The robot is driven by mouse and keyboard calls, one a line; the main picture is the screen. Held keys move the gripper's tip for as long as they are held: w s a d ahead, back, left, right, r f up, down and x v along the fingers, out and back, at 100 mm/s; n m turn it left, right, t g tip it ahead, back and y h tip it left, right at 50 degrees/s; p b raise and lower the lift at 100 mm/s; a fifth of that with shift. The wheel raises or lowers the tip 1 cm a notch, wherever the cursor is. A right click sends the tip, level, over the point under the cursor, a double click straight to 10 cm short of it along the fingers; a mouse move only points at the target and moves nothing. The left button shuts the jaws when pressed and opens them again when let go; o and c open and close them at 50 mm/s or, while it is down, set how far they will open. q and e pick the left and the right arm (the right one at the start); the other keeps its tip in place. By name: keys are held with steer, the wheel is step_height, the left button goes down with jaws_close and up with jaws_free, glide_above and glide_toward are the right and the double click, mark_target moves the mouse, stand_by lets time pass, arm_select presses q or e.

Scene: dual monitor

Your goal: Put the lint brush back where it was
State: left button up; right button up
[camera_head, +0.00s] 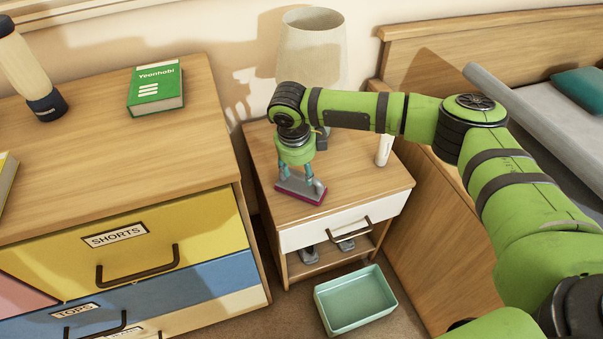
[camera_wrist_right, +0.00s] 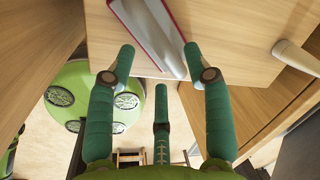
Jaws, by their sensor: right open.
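The lint brush (camera_head: 301,188), a grey bar with a dark pink lower edge, lies on the nightstand top (camera_head: 350,190) near its front left part. My right gripper (camera_head: 296,174) is over it, pointing down, with its fingers open. In the right wrist view the brush (camera_wrist_right: 150,32) runs slantwise between the two spread fingertips of the right gripper (camera_wrist_right: 159,52). I cannot tell whether the fingers touch it. My left gripper is not in view.
A lamp (camera_head: 312,50) stands at the back of the nightstand, and a white cylinder (camera_head: 385,150) at its right. The dresser (camera_head: 90,140) with a green book (camera_head: 156,88) is on the left. A teal bin (camera_head: 355,300) sits on the floor in front. The bed is on the right.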

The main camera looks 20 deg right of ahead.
step_height(320, 180, up, 7)
steer(key=s+a, duration=0.1)
steer(key=shift+r+p, duration=0.15)
steer(key=shift+p, duration=0.3)
